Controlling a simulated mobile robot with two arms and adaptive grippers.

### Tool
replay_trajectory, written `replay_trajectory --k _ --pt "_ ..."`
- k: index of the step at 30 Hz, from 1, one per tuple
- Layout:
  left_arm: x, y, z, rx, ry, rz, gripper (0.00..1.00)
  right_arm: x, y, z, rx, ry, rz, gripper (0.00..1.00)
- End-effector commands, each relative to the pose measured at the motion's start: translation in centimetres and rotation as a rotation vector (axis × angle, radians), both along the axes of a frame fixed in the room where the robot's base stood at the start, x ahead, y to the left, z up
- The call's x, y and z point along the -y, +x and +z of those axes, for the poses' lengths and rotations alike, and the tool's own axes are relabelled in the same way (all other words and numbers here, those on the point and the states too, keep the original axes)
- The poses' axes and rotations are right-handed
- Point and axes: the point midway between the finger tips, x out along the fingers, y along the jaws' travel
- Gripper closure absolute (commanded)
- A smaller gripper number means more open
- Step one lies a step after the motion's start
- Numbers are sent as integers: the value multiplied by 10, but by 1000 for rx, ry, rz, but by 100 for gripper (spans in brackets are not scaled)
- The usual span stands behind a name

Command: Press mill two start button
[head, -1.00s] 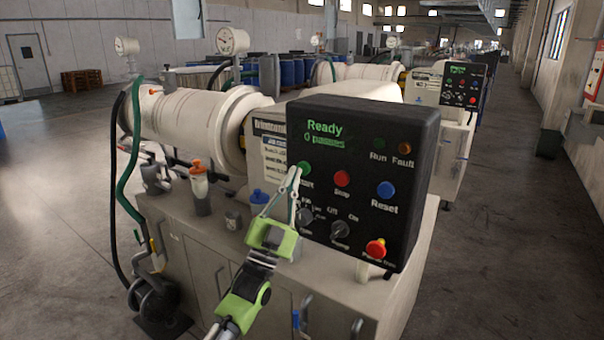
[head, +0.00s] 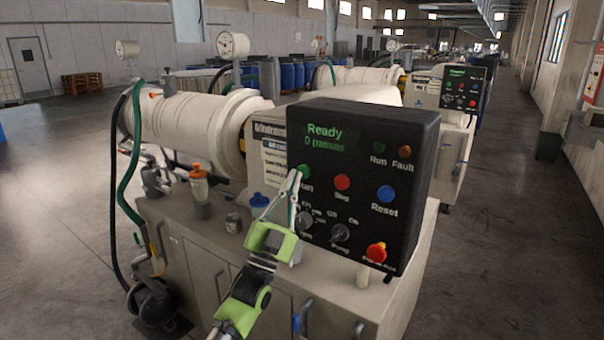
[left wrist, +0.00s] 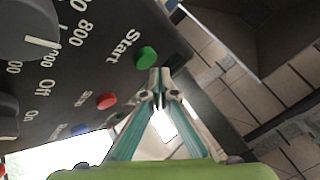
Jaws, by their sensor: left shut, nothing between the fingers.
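The near mill's black control panel (head: 365,205) faces me. Its green display (head: 325,138) reads "Ready" and "0 passes". The green Start button (head: 304,172) is at the panel's upper left. It also shows in the left wrist view (left wrist: 147,57), beside the word "Start". My left gripper (head: 296,173) is shut and empty. Its fingertips are at the left side of the Start button in the head view, and right next to it in the left wrist view (left wrist: 160,74). I cannot tell whether they touch it. My right gripper is not in view.
A red Stop button (head: 342,182), a blue Reset button (head: 386,193), two dark knobs and a red emergency button (head: 376,252) share the panel. Bottles, one orange-capped (head: 199,184), stand on the cabinet. A second mill's panel (head: 463,88) is farther back. Floor right is clear.

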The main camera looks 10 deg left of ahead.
Motion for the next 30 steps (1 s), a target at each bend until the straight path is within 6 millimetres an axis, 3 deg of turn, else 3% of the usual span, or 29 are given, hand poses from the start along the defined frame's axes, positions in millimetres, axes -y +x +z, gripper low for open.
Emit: replay_trajectory --k 30 --pt "3 9 0 0 0 0 100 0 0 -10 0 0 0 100"
